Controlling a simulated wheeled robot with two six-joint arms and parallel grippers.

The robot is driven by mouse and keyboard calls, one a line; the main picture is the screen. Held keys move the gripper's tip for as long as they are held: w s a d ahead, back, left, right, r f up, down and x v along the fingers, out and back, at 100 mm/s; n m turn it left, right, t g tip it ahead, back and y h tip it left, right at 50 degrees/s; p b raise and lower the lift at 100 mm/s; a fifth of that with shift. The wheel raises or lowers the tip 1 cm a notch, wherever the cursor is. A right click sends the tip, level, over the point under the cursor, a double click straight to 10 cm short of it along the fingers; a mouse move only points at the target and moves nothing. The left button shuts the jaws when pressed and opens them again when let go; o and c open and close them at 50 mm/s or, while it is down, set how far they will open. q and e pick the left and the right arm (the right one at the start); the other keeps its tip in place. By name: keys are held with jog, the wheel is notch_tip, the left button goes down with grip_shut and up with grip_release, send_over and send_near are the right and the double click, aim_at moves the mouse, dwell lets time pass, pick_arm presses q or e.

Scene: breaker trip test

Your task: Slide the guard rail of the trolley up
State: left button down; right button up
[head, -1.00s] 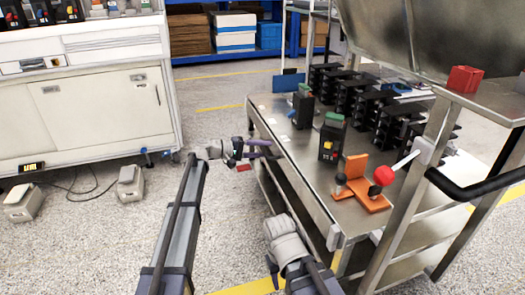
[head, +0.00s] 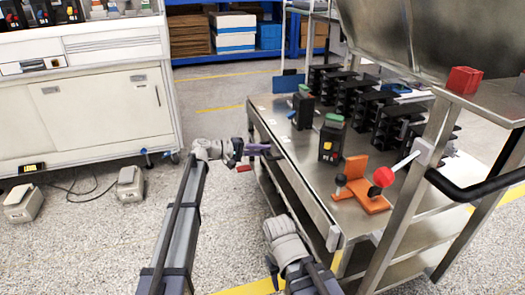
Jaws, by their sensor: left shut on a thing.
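The trolley (head: 355,222) is a steel cart at the right with a flat top and lower shelves. Its guard rail (head: 306,194) is a long metal strip along the left side, level with the top. My left gripper (head: 265,149) reaches in from the left, and its purple fingers are shut on the rail towards its far part. The fingers hide a small piece of the rail. My right arm (head: 290,255) is at the bottom middle, near the trolley's near corner; its fingers do not show.
A white cabinet (head: 100,115) stands left.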

dwell(0.8)
pick_arm(q)
notch_tip(320, 180, up, 6)
jog(key=p, duration=0.6)
jog(key=shift+r+p, duration=0.25)
jog(key=shift+p, duration=0.1)
jog(key=shift+f, duration=0.1)
jog(key=shift+w, duration=0.1)
jog(key=c, duration=0.8)
grip_release()
jog(key=shift+c, duration=0.2)
jog(key=p+v, duration=0.1)
jog(key=v, duration=0.7)
